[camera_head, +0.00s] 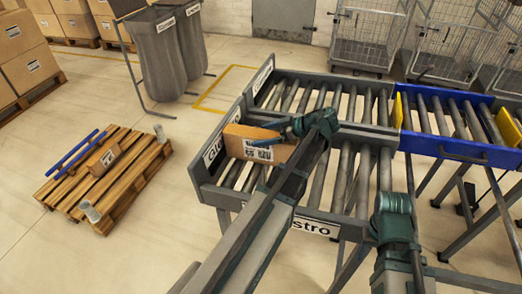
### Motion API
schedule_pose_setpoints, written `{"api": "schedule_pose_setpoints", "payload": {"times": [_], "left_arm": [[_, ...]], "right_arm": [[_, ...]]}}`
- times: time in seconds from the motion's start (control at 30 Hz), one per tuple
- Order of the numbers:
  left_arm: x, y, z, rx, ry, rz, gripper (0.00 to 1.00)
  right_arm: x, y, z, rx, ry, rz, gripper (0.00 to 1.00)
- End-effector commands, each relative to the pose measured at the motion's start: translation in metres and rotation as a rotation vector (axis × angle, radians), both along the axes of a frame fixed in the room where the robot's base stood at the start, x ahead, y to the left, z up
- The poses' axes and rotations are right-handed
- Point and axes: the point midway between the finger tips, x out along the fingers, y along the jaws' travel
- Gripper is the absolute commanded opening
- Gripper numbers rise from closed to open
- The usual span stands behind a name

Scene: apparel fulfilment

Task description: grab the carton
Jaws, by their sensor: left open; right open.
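A brown carton (236,137) with a printed label on its near side lies at the left end of the roller conveyor (207,190). My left gripper (264,142) is open over the carton's right part and hides some of its top and side. I cannot tell whether its fingers touch the carton. My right arm (393,205) stands at the lower right in front of the conveyor, and its gripper does not show.
The conveyor has a raised grey rim, and a blue section (455,148) with yellow guides joins at right. A wooden pallet (125,190) with a small carton (103,160) and blue bars stands on the floor at left.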

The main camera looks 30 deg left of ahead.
Motion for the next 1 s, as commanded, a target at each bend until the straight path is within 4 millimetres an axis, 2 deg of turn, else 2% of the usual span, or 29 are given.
{"api": "schedule_pose_setpoints", "payload": {"times": [0.03, 0.1, 0.33, 0.87, 0.9, 1.0], "left_arm": [[-0.0022, 0.0068, -0.0066, 0.0, 0.0, 0.002, 1.0], [-0.0031, 0.0119, -0.0082, 0.0, 0.0, 0.001, 1.0], [-0.0026, 0.0129, -0.0065, 0.0, 0.0, 0.0, 0.98], [-0.0026, 0.0124, -0.0066, 0.0, 0.0, 0.0, 0.03], [-0.0026, 0.0124, -0.0066, 0.0, 0.0, 0.0, 0.0], [-0.0026, 0.0124, -0.0066, 0.0, 0.0, 0.0, 0.0]], "right_arm": [[0.0, 0.0, -0.0067, 0.0, 0.0, 0.0, 0.5], [0.0, 0.0, -0.0082, 0.0, 0.0, 0.0, 0.5], [0.0, 0.0, -0.0065, 0.0, 0.0, 0.0, 0.5], [0.0, 0.0, -0.0065, 0.0, 0.0, 0.0, 0.5], [0.0, 0.0, -0.0065, 0.0, 0.0, 0.0, 0.5], [0.0, 0.0, -0.0065, 0.0, 0.0, 0.0, 0.5]]}}
